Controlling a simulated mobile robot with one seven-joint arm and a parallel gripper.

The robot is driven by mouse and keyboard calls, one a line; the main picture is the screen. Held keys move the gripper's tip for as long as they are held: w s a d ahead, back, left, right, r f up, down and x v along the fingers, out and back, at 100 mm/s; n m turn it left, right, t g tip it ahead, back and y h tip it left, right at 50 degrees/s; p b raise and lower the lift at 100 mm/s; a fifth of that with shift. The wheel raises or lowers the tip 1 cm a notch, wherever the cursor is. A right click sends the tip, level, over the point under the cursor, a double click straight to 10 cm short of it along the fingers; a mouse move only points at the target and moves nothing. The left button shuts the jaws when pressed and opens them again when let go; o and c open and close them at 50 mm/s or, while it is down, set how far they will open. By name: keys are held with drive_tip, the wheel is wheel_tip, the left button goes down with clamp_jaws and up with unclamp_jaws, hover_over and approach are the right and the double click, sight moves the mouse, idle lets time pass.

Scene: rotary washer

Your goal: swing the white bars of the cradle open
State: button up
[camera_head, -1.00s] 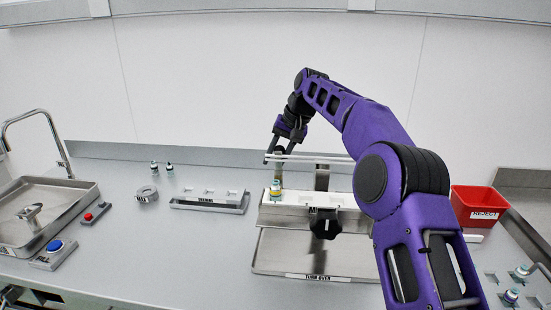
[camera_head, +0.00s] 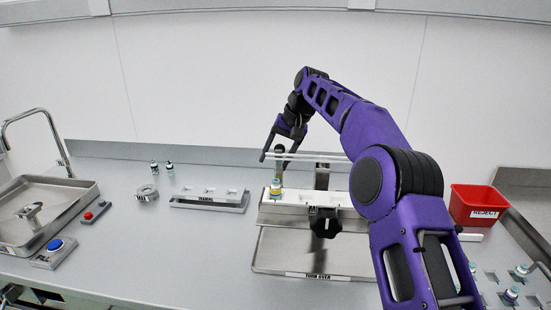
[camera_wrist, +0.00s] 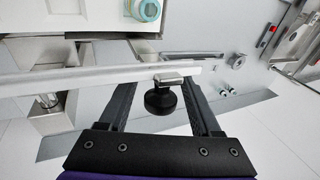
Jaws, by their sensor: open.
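The cradle (camera_head: 300,209) stands on a metal tray in the middle of the bench, with a dark knob (camera_head: 325,223) on its front. Its white bars (camera_head: 310,157) run level above it, partly hidden behind my arm. My gripper (camera_head: 275,152) is at the bars' left end. In the wrist view a white bar (camera_wrist: 90,80) ends in a metal clip with a black knob (camera_wrist: 160,100), which lies between the open fingers of my gripper (camera_wrist: 160,100). I cannot tell whether the fingers touch it. A vial (camera_head: 276,188) stands at the cradle's left end.
The "TURN OVER" tray (camera_head: 270,262) lies under the cradle. A training rack (camera_head: 210,200), two vials and a grey ring (camera_head: 146,193) are to the left, then buttons and a sink (camera_head: 45,208). A red reject bin (camera_head: 477,205) is at the right. Bench between is clear.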

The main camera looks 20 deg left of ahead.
drive_tip(key=shift+r, duration=0.1)
drive_tip(key=v, duration=0.7)
drive_tip(key=shift+d+r, duration=0.1)
drive_tip(key=shift+d, duration=0.05)
